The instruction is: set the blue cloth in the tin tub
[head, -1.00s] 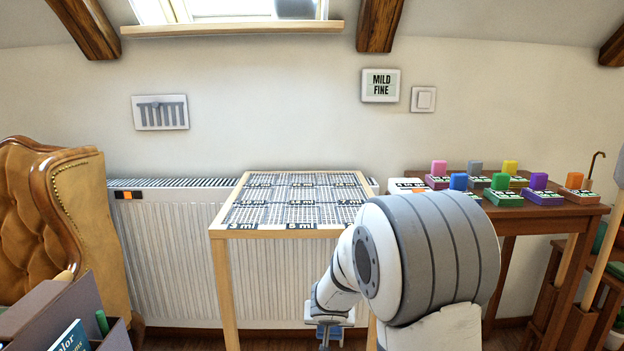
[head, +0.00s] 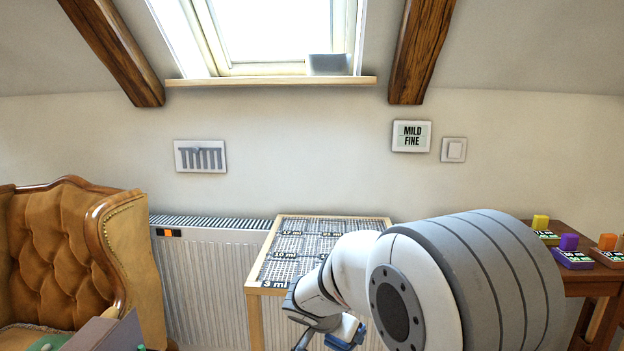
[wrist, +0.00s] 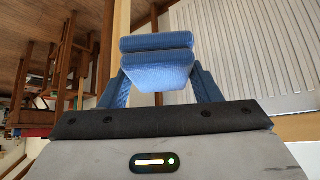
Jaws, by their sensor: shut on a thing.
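My gripper (wrist: 160,80) is shut on the folded blue cloth (wrist: 156,66), which sits between the two blue fingers in the wrist view. In the head view the cloth (head: 346,333) shows small at the bottom edge, in front of the table and below its top. A plain grey container (head: 329,64), which looks like the tin tub, stands on the skylight sill at the top, well above my gripper. Its inside cannot be seen from here.
A patterned table (head: 283,280) stands against the radiator (head: 205,290), partly behind my arm. A leather armchair (head: 65,240) is at the left. A side table with coloured blocks (head: 569,258) is at the right. The wooden sill (head: 270,81) juts from the wall.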

